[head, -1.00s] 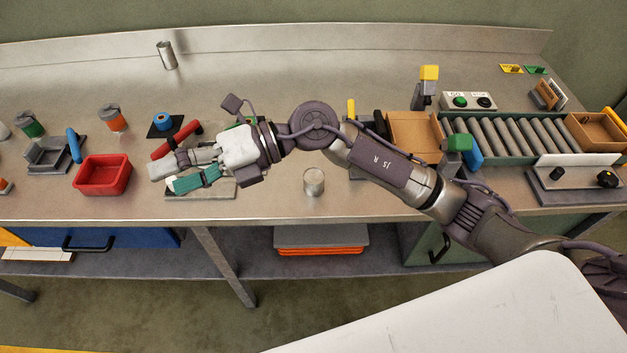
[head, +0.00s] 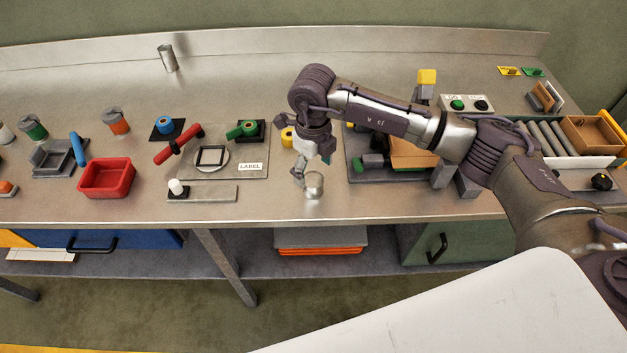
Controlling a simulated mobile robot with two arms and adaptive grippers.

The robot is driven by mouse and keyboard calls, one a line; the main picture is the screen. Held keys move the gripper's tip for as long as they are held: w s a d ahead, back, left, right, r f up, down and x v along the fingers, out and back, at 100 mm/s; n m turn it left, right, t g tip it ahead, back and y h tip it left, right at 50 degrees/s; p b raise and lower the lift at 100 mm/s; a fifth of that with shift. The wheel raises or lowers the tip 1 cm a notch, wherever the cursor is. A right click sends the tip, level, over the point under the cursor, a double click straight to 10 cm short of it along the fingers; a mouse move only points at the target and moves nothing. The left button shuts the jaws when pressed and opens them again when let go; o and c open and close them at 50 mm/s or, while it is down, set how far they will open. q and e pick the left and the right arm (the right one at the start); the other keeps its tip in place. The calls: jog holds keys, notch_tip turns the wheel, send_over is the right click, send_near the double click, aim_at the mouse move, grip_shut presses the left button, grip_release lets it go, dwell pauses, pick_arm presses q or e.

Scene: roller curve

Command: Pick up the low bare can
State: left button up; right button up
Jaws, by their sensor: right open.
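The low bare can (head: 314,190) is a short, plain silver cylinder standing upright near the front edge of the bench, right of centre. My right gripper (head: 309,174) points down at the can's top, open. One finger shows at the can's left side and another part just behind it; whether they touch the can I cannot tell. A taller bare can (head: 167,58) stands at the back left of the bench. My left gripper is not in view.
A grey plate with a label (head: 251,167) and a red handle (head: 178,145) lie left of the gripper. A red bin (head: 106,178) is further left. A roller conveyor (head: 545,137) is on the right. The bench front beside the can is clear.

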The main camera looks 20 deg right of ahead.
aim_at(313, 178)
notch_tip(313, 178, down, 6)
jog(key=p, duration=0.2)
jog(key=shift+s+r+p, duration=0.1)
jog(key=shift+r+p, duration=0.15)
jog(key=shift+p, duration=0.15)
jog(key=shift+f, duration=0.25)
jog(key=c, duration=1.3)
jog(key=shift+r, duration=0.2)
